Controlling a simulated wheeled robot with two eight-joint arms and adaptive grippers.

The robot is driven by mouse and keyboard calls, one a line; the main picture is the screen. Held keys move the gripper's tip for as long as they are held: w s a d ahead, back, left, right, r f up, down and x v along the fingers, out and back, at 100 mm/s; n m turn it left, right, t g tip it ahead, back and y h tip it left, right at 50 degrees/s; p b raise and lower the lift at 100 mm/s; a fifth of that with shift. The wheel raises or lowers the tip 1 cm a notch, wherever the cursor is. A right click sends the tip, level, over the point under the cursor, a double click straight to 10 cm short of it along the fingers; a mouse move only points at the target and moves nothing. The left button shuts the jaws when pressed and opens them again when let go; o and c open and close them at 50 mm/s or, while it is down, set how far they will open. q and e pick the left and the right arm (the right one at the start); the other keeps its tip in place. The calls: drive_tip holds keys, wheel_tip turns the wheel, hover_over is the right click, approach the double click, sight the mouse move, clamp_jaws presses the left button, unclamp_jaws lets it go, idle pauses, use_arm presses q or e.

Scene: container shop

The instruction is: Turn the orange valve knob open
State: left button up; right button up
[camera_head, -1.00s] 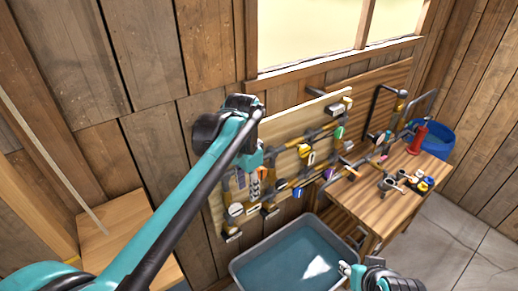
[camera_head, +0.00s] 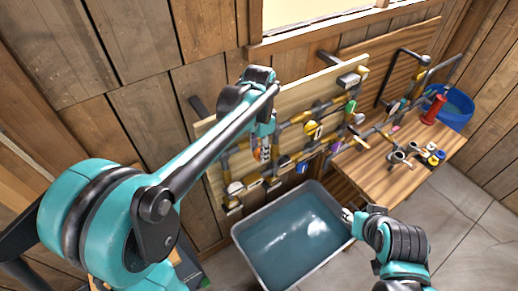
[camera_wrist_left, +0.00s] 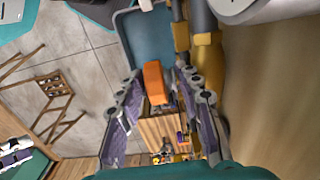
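The orange valve knob (camera_wrist_left: 154,82) shows in the left wrist view as an orange block between the fingertips of my left gripper (camera_wrist_left: 161,76). The fingers stand apart on both sides of it; whether either one touches it I cannot tell. In the head view my left gripper (camera_head: 263,146) points down in front of the pipe board (camera_head: 213,176), with a small orange patch at its tips. My arm hides part of the board. My right gripper (camera_head: 347,214) is small at the right rim of the tub, and its fingers are unclear.
A grey tub (camera_head: 241,236) of water stands below the board. A wooden table (camera_head: 380,181) with loose fittings and a red bottle (camera_head: 433,108) is to the right. A blue bucket (camera_head: 461,112) stands behind it. Other colored knobs, including a yellow one (camera_head: 312,128), sit on nearby pipes.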

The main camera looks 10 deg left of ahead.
use_arm(q)
drive_tip(key=shift+s+r, duration=0.15)
drive_tip(key=shift+s, duration=0.45)
drive_tip(key=shift+c, duration=0.6)
drive_tip(key=shift+w, duration=0.25)
clamp_jaws()
drive_tip(key=shift+s, duration=0.1)
use_arm(e)
drive_tip(key=shift+s+r, duration=0.1)
drive_tip(key=shift+s, duration=0.35)
